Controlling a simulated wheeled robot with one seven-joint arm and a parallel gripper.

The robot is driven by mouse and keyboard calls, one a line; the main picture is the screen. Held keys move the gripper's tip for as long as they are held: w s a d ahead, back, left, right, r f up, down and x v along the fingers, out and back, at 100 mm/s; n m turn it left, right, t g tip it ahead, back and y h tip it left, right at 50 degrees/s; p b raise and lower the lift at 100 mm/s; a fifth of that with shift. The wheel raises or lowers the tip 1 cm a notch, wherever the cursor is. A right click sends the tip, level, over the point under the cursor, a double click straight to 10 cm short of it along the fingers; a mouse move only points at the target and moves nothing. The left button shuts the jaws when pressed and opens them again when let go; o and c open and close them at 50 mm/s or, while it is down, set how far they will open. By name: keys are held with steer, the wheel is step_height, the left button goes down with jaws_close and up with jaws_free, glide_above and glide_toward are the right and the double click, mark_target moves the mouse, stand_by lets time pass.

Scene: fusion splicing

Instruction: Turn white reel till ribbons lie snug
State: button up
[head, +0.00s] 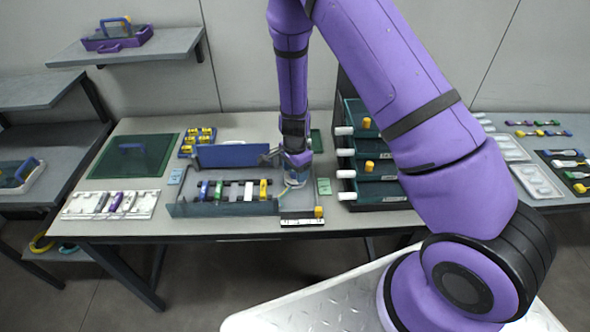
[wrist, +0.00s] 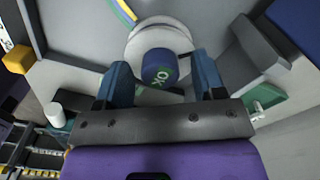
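The white reel (wrist: 138,45) is a round disc with a dark blue knob (wrist: 160,68) that bears green lettering. In the head view the reel (head: 293,183) lies at the right end of the splicing tray, partly hidden by my gripper. My gripper (wrist: 162,62) is open, its two blue fingers on either side of the knob with gaps visible. It also shows in the head view (head: 297,160), pointing down over the reel.
The tray (head: 228,209) holds several coloured pieces left of the reel, with a raised blue lid (head: 235,156) behind. A yellow knob (head: 318,211) stands in front right. A green drawer rack (head: 376,190) stands to the right, a green mat (head: 130,157) at left.

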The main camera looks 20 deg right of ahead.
step_height(320, 180, up, 11)
stand_by(0.8)
steer(key=shift+f, duration=0.1)
steer(key=s+d+r+n+t+y, duration=0.1)
steer(key=s+r+n, duration=0.3)
steer(key=r, duration=0.8)
steer(key=s+d+r+n+t+y, duration=0.1)
steer(key=s+r+n, duration=0.3)
steer(key=r, duration=0.7)
steer(key=s+d+r+n+t, duration=0.1)
steer(key=s+r+n, duration=0.1)
steer(key=s+r, duration=0.2)
steer(key=s+d+r+n+t+h, duration=0.1)
steer(key=s+r, duration=0.3)
steer(key=s, duration=0.6)
steer(key=s+d+r+n+t+h, duration=0.1)
steer(key=s+d+r+n, duration=0.2)
steer(key=s, duration=0.4)
steer(key=shift+s+r+n, duration=0.15)
steer(key=shift+r+n, duration=0.15)
steer(key=shift+r, duration=0.15)
